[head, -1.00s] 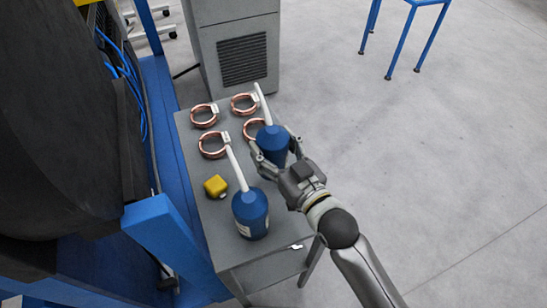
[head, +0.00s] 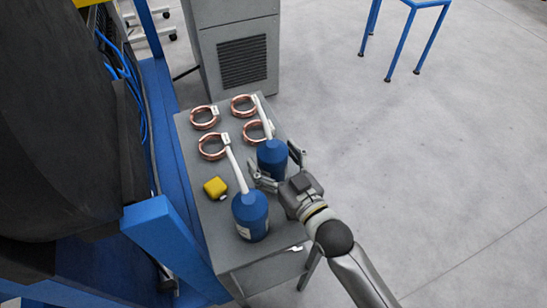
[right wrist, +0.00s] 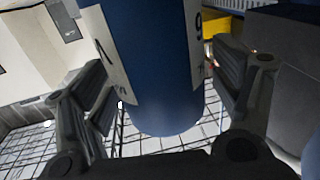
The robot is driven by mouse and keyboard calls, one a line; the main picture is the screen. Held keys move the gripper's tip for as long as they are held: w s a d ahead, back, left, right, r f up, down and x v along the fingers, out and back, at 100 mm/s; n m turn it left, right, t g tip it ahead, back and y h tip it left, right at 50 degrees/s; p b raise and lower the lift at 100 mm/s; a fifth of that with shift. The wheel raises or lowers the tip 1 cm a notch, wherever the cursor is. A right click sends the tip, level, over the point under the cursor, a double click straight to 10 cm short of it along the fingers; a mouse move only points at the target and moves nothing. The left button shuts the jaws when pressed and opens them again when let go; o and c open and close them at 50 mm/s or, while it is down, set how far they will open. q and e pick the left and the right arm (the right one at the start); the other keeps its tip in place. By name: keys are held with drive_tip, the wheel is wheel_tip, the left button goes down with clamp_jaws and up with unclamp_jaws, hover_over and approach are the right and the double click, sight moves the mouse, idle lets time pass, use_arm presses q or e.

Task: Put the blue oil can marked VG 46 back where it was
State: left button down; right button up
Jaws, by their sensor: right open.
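A blue oil can (head: 272,160) with a long white spout stands upright on the right side of the grey cart top. My right gripper (head: 270,164) is open, with one finger on each side of this can. In the right wrist view the can (right wrist: 158,90) fills the gap between the spread fingers. Its white labels show only in part, so I cannot read the full marking. A second blue can (head: 250,214) with a white spout stands nearer, at the front of the cart; its marking is too small to read. My left gripper is not in view.
Several copper tube coils (head: 212,158) lie on the cart top (head: 207,222) behind the cans. A grey vented cabinet (head: 237,35) stands behind.

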drive_tip(key=shift+r, duration=0.2)
drive_tip(key=b+v, duration=0.1)
drive_tip(key=v, duration=1)
drive_tip(key=shift+f, duration=0.15)
drive_tip(key=shift+s+d, duration=0.3)
drive_tip(key=shift+s, duration=0.1)
